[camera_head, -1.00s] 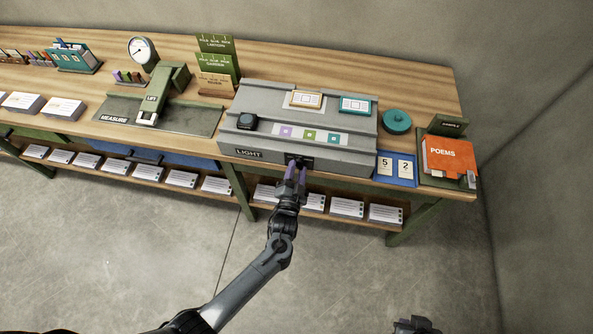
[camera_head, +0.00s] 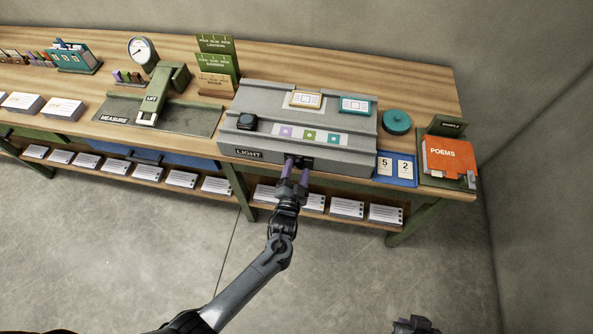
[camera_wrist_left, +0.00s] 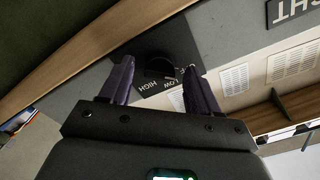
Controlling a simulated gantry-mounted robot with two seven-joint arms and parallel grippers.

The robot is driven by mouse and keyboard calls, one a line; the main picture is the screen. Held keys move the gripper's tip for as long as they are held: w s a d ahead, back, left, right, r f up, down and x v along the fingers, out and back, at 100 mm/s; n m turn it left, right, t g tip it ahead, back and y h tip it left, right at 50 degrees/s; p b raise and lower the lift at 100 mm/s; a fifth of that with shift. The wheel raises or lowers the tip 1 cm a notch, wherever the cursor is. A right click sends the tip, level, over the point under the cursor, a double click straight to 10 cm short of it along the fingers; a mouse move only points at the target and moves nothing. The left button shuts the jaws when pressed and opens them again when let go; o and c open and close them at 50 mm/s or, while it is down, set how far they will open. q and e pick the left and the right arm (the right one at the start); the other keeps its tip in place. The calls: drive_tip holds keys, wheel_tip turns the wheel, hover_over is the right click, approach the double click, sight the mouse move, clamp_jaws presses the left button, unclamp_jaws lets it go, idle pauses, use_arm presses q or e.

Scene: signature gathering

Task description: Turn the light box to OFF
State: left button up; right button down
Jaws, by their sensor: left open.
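The grey light box (camera_head: 330,155) stands on the wooden table, with a LIGHT label (camera_head: 249,154) on its front face. A dark round knob (camera_wrist_left: 160,67) shows in the left wrist view, with HIGH and LOW labels beside it, upside down. Which setting it points to I cannot tell. My left gripper (camera_head: 297,165) is at the front of the box. Its two purple fingers are open, one on each side of the knob in the wrist view, with visible gaps. A dark part of my right arm (camera_head: 415,326) shows at the bottom edge; its fingers cannot be made out.
On the box lie framed cards and a dark block (camera_head: 247,122). To its right are a teal round object (camera_head: 397,121), a blue number tray (camera_head: 395,182) and an orange POEMS folder (camera_head: 450,156). A lower shelf with card stacks (camera_head: 346,208) runs below the table. The floor in front is clear.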

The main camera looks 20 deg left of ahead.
use_arm(q)
drive_tip(key=s+d+p, duration=0.1)
drive_tip(key=s+d, duration=0.1)
drive_tip(key=s, duration=0.8)
drive_tip(key=shift+s, duration=0.3)
